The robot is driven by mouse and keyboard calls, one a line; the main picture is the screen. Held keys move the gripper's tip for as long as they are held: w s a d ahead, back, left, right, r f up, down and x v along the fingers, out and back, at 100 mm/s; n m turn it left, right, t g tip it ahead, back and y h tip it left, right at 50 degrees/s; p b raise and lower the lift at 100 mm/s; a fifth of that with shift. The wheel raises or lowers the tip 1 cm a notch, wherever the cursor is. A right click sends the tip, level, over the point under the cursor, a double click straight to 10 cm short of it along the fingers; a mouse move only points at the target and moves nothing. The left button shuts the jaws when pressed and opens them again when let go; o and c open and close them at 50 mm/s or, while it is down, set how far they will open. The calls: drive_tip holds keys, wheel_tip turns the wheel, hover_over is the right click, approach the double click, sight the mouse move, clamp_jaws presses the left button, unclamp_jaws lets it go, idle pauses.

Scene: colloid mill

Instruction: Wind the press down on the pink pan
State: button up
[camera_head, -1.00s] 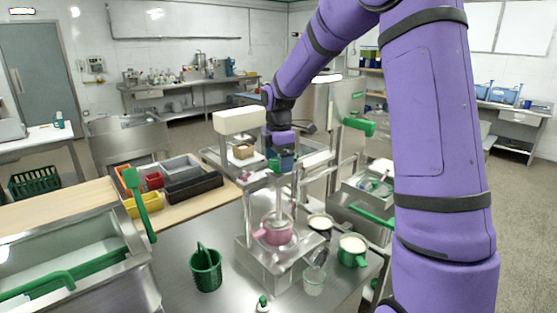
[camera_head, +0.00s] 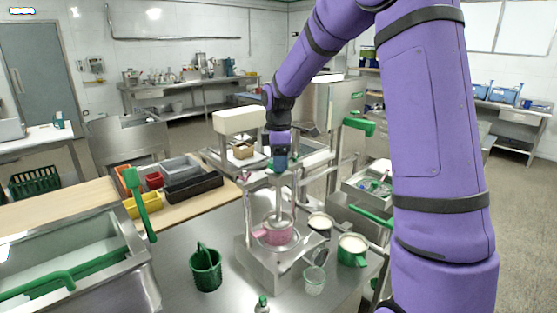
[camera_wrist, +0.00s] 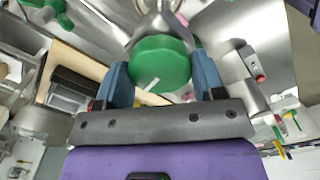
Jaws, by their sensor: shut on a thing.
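The pink pan (camera_head: 277,236) sits on the base of the metal press (camera_head: 263,262), under the press plate. Its handle points left. The press screw (camera_head: 279,199) runs down from the upper frame, and the plate at its foot is low at the pan's mouth; I cannot tell whether it touches the contents. My gripper (camera_head: 280,162) is at the top of the screw, pointing down. In the wrist view my gripper (camera_wrist: 161,82) has its two blue fingers on either side of the round green knob (camera_wrist: 160,62), shut on it. The knob has a white mark.
A green-handled pot (camera_head: 352,250) and another pan (camera_head: 320,222) stand right of the press. Coloured bins (camera_head: 165,185) lie on the board at the left.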

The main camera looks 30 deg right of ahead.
drive_tip(key=m, duration=0.6)
drive_tip(key=shift+m, duration=0.3)
drive_tip(key=m, duration=1.2)
drive_tip(key=shift+m, duration=0.4)
drive_tip(key=m, duration=0.5)
drive_tip(key=shift+m, duration=0.3)
drive_tip(key=o, duration=0.9)
wheel_tip(320, 180, up, 11)
drive_tip(key=shift+f, duration=0.1)
